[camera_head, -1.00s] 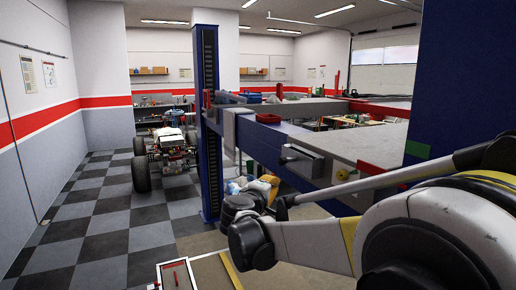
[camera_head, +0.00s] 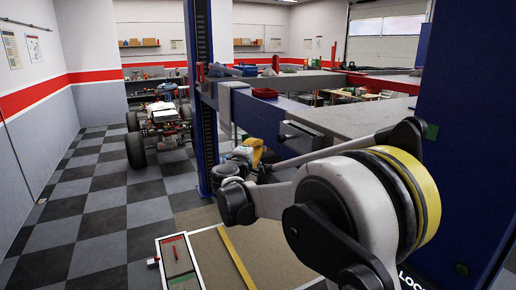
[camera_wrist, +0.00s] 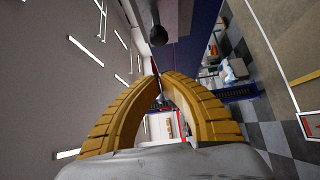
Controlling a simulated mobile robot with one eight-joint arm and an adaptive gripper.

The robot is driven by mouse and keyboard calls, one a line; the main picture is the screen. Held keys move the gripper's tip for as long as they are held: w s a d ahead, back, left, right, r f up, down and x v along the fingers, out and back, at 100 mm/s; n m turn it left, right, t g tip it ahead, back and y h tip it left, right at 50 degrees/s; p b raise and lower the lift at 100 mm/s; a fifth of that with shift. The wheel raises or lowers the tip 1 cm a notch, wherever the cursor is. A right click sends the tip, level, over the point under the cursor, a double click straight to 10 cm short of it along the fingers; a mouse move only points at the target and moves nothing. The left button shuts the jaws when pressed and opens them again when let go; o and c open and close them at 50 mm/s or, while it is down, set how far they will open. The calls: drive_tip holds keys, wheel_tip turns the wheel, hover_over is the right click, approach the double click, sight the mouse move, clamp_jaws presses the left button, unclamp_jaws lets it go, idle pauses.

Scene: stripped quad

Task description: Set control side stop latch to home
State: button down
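My gripper (camera_wrist: 160,78) has two yellow ribbed fingers that arch together in the wrist view. Their tips appear to meet, with nothing visible held. A black ball knob (camera_wrist: 157,36) on a dark stem stands beyond the tips, apart from them, near a grey surface. It may belong to the stop latch, but I cannot be sure. In the head view my arm hides much of the area around the gripper. A blue lift post (camera_head: 200,110) stands left of centre, with a grey and red fitting near its top. The latch's position cannot be read.
A blue lift beam (camera_head: 265,135) and grey deck (camera_head: 365,122) run across the middle. A large blue post (camera_head: 465,150) with a green patch (camera_head: 431,131) stands at right. A wheeled chassis (camera_head: 163,125) sits behind. A framed panel (camera_head: 180,262) lies in front. Checkered floor (camera_head: 100,220) is clear at left.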

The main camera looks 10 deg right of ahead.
sight(282, 139)
drive_tip(key=w+d, duration=0.6)
drive_tip(key=shift+w+d+p, duration=0.25)
drive_tip(key=shift+w+p, duration=0.05)
drive_tip(key=d, duration=0.1)
drive_tip(key=w+d, duration=0.1)
drive_tip(key=d, duration=0.2)
drive_tip(key=shift+w+d+b, duration=0.25)
drive_tip(key=shift+d+b, duration=0.05)
drive_tip(key=shift+d, duration=0.05)
drive_tip(key=shift+s+a, duration=0.1)
drive_tip(key=shift+a, duration=0.1)
